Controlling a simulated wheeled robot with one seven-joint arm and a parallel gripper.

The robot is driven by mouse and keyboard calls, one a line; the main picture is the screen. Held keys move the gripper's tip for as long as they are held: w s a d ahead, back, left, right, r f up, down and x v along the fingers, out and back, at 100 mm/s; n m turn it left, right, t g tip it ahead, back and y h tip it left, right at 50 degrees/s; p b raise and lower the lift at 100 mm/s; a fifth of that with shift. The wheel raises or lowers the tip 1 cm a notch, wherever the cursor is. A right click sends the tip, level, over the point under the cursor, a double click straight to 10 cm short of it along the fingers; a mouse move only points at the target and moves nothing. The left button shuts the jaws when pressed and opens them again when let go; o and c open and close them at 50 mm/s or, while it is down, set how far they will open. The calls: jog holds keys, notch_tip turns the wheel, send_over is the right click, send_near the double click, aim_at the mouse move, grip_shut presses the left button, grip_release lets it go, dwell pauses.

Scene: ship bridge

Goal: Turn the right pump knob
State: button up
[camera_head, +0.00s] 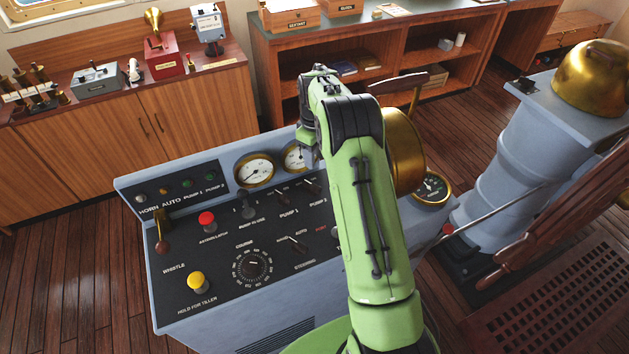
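The grey console's black panel (205,240) carries two dark pump knobs. The right pump knob (312,187), by the "PUMP 2" label, shows just left of my green arm. The left pump knob (281,197) sits beside it above the "PUMP 1" label. My arm reaches up over the console's right part, and its wrist bends down at the far end, above and behind the knobs in the picture. My gripper's fingers are hidden behind the arm, so I cannot tell whether they are open or shut. Nothing is seen touching the right pump knob.
Two gauges (254,170) stand behind the knobs. A red button (207,219), a yellow button (196,281), a brass lever (161,232) and a course dial (251,266) share the panel. Wooden cabinets line the back.

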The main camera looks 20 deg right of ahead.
aim_at(315, 186)
notch_tip(315, 186, down, 12)
jog(key=shift+f+p, duration=0.1)
jog(key=shift+p, duration=0.4)
jog(key=shift+d, duration=0.1)
grip_shut()
